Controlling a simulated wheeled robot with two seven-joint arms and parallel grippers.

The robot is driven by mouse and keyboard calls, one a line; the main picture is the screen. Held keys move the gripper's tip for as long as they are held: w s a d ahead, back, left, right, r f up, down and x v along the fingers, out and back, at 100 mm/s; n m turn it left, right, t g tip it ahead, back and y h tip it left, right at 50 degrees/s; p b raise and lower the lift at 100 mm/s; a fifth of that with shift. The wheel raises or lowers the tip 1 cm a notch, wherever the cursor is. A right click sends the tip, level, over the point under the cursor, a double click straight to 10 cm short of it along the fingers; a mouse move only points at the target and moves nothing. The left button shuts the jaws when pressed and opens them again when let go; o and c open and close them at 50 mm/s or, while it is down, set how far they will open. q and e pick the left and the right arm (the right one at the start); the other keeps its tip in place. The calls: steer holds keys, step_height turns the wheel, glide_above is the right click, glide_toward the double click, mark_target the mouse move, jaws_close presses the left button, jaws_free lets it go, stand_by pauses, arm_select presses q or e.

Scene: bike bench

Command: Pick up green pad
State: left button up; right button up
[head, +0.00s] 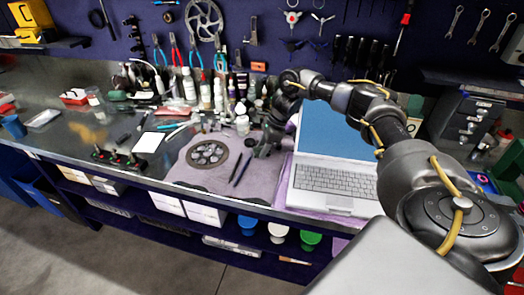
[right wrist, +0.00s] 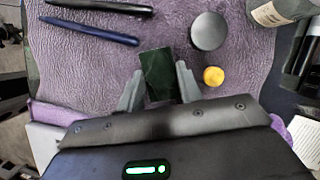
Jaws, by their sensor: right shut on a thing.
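The green pad (right wrist: 156,74) is a small dark green rectangle in the right wrist view. It sits between the two fingers of my right gripper (right wrist: 158,84), which is shut on it. The pad is over the purple cloth (right wrist: 95,65); I cannot tell whether it is lifted clear of it. In the head view my right gripper (head: 265,143) is at the right side of the cloth, beside the laptop, and the pad cannot be made out there. My left gripper is not in view.
A dark round lid (right wrist: 208,31) and a yellow cap (right wrist: 213,76) lie close to the right finger. Two pens (right wrist: 90,31) lie to the left. An open laptop (head: 332,180) stands right of the cloth, under my arm. Bottles (head: 205,95) crowd the back.

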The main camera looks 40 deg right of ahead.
mark_target(258, 149)
steer(key=shift+r, duration=0.1)
steer(key=shift+w+r+b, duration=0.1)
steer(key=shift+r+b, duration=0.2)
steer(key=shift+b, duration=0.1)
step_height(258, 149, up, 2)
steer(key=shift+a+r+b, duration=0.1)
steer(key=shift+r+b, duration=0.1)
steer(key=shift+b, duration=0.55)
steer(key=s+a+r+b, duration=0.1)
steer(key=s+a+r, duration=0.7)
steer(key=a, duration=0.3)
steer(key=shift+a+r, duration=0.25)
steer(key=shift+r, duration=0.65)
